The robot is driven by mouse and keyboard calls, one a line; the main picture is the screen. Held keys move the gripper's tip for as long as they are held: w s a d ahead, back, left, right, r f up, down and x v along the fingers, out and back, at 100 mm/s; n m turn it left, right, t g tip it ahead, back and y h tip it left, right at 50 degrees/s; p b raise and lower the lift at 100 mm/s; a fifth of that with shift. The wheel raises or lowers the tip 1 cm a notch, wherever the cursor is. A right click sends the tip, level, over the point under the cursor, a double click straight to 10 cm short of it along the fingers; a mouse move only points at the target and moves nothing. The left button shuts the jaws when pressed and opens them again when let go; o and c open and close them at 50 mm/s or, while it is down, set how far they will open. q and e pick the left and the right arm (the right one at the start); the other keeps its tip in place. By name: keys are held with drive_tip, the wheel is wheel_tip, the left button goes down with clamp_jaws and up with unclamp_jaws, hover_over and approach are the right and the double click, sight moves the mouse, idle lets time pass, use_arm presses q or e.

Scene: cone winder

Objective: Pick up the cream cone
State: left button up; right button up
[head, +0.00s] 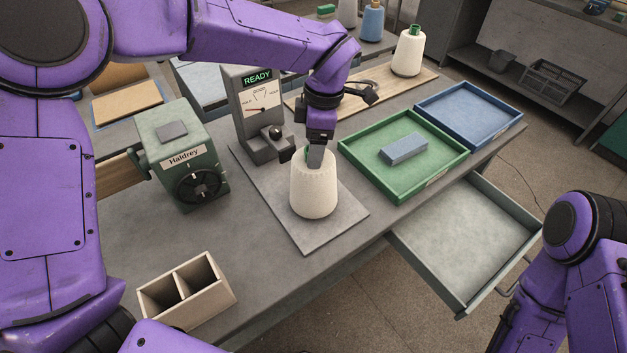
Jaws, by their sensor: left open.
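A cream cone (314,192) stands upright on the grey base plate of the tester, near the middle of the bench. My left gripper (315,157) points down at its top, with the fingers open at the cone's narrow upper end. A green tip shows beside the finger. The far finger is partly hidden, and I cannot tell whether the fingers touch the cone. A second cream cone (408,54) with a green top stands on the wooden board at the back. My right gripper is out of view; only its arm shows at lower right.
A green Haldrey box (180,150) is left. A green tray (427,194) holding a blue-grey block (403,149) and a blue tray (487,132) are right. An open drawer (468,297) juts out. A two-slot box (205,306) stands in front.

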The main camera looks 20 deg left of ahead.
use_arm(q)
drive_tip(key=c, duration=1.2)
drive_tip(key=shift+c, duration=0.2)
drive_tip(key=shift+r, duration=0.15)
